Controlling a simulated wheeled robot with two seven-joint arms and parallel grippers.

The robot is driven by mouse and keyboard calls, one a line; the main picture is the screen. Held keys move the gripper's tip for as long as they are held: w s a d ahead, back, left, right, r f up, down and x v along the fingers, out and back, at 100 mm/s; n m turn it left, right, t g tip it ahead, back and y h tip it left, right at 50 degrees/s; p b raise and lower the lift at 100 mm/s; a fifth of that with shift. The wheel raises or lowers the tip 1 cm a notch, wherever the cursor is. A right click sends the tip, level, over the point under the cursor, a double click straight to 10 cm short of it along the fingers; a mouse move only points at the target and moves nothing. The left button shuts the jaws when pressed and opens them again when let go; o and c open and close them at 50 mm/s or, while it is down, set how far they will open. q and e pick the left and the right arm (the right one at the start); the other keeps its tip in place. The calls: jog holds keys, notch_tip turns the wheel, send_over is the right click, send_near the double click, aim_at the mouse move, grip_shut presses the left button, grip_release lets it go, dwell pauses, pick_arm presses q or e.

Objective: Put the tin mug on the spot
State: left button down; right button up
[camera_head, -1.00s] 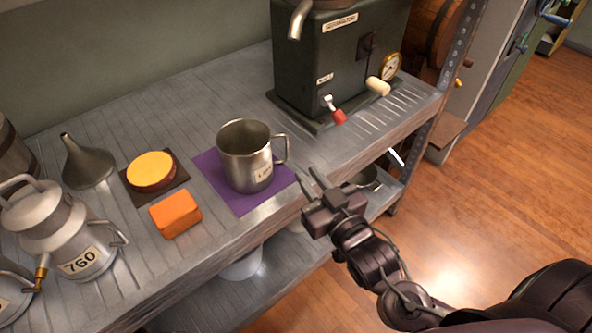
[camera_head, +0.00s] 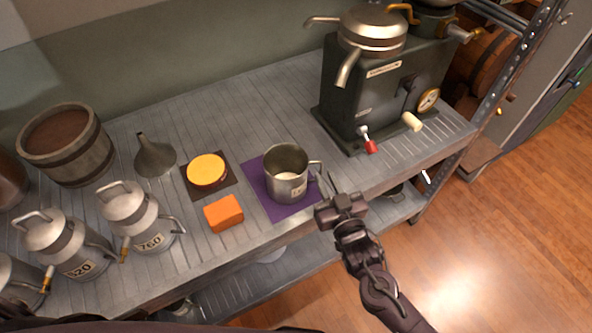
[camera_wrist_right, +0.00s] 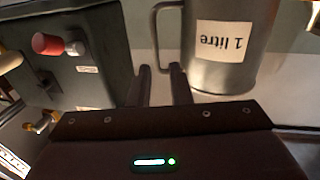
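The tin mug (camera_head: 287,177), grey metal with a white label, stands upright on the purple square mat (camera_head: 252,172) on the metal bench. Its handle points right, towards my right gripper (camera_head: 326,182). That gripper is at the bench's front edge, fingers pointing at the handle side. In the right wrist view the mug (camera_wrist_right: 232,55) is close, with its "1 litre" label upside down. The two fingers (camera_wrist_right: 163,80) are apart, with the lower end of the handle near their tips. I cannot tell if they touch it. My left gripper is not in view.
An orange block (camera_head: 224,213) and a yellow-orange disc (camera_head: 207,169) on a dark square are left of the mat. A funnel (camera_head: 154,156) and milk cans (camera_head: 137,219) stand further left. A dark green machine (camera_head: 385,95) with a red-knobbed lever stands behind right.

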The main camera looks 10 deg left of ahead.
aim_at(321, 167)
jog(key=p+x, duration=0.1)
jog(key=x, duration=0.6)
jog(key=shift+d, duration=0.1)
grip_shut()
